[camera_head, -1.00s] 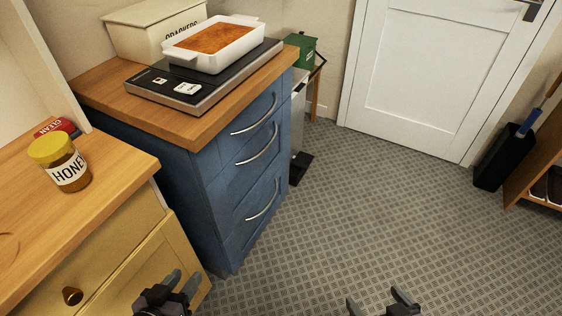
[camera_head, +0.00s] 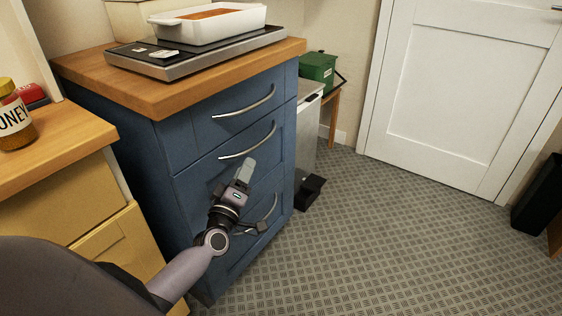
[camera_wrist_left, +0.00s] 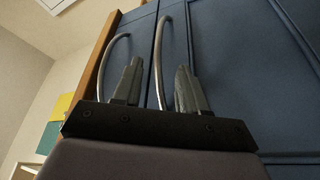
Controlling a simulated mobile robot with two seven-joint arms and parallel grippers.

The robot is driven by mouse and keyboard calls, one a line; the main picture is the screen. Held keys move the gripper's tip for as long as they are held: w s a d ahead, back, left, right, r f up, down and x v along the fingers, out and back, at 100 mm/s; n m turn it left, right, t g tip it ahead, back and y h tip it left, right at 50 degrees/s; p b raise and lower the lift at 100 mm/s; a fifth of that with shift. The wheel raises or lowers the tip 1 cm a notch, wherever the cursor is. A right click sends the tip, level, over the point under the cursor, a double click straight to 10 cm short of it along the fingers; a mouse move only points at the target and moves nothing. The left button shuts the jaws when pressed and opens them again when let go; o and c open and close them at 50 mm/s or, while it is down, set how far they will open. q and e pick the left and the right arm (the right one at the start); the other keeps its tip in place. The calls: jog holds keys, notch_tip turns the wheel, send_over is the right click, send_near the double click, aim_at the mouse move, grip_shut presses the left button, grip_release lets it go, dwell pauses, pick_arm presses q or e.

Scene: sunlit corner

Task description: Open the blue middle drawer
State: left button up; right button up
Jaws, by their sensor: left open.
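The blue cabinet has stacked drawers with curved metal handles, all appearing shut. The middle drawer (camera_head: 280,150) has its handle (camera_head: 249,152) uncovered in the head view. My left gripper (camera_head: 246,170) is open, in front of the drawer fronts just below that handle. In the left wrist view, the middle handle (camera_wrist_left: 158,75) shows between the two open fingers of my left gripper (camera_wrist_left: 160,82). The top drawer's handle (camera_wrist_left: 103,65) is left of the fingers there. I cannot tell whether the fingers touch the handle. My right gripper is not in view.
The bottom drawer's handle (camera_head: 268,212) is partly behind my left arm. A white baking dish (camera_head: 210,25) sits on a dark plate on the wooden top. A yellow cabinet (camera_head: 75,195) with a honey jar (camera_head: 15,125) stands left.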

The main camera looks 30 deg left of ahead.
pick_arm(q)
jog(key=b+x, duration=0.1)
jog(key=x, duration=0.6)
jog(key=shift+w, duration=0.25)
grip_shut()
